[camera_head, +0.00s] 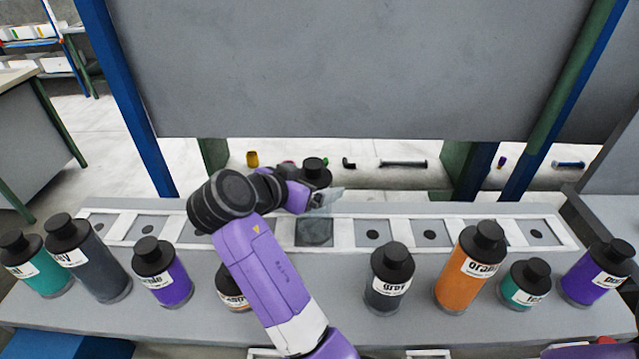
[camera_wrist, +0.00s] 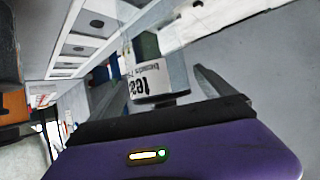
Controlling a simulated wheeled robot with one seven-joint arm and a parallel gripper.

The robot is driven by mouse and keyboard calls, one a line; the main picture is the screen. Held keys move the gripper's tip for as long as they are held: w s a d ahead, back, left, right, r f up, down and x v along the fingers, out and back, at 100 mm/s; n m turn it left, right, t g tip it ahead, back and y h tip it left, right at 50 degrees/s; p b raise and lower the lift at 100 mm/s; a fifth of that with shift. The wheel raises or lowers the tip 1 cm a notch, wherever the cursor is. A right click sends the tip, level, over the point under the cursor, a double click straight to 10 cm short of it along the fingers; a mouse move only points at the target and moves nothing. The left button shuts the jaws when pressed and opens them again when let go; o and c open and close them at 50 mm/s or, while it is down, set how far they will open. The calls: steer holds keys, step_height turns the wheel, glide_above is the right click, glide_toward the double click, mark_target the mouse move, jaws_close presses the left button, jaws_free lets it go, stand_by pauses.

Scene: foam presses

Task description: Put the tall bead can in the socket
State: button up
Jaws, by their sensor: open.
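My gripper (camera_head: 328,197) is open above the middle of the socket row. A darker, glassy square socket (camera_head: 314,232) lies in the row just below and in front of my gripper. Tall cans stand in front of the row: a grey one (camera_head: 88,262) at left and an orange one (camera_head: 468,270) at right.
Shorter cans stand along the front: teal (camera_head: 40,268), purple (camera_head: 165,275), grey (camera_head: 388,283), teal (camera_head: 523,288) and purple (camera_head: 595,275). Another can (camera_head: 236,297) is partly behind my arm. The white socket row (camera_head: 345,234) has several dark-holed plates. A large grey panel (camera_head: 350,70) hangs behind.

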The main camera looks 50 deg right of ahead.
steer(key=b+v, duration=0.1)
steer(key=v, duration=0.7)
steer(key=shift+a, duration=0.2)
steer(key=shift+r, duration=0.1)
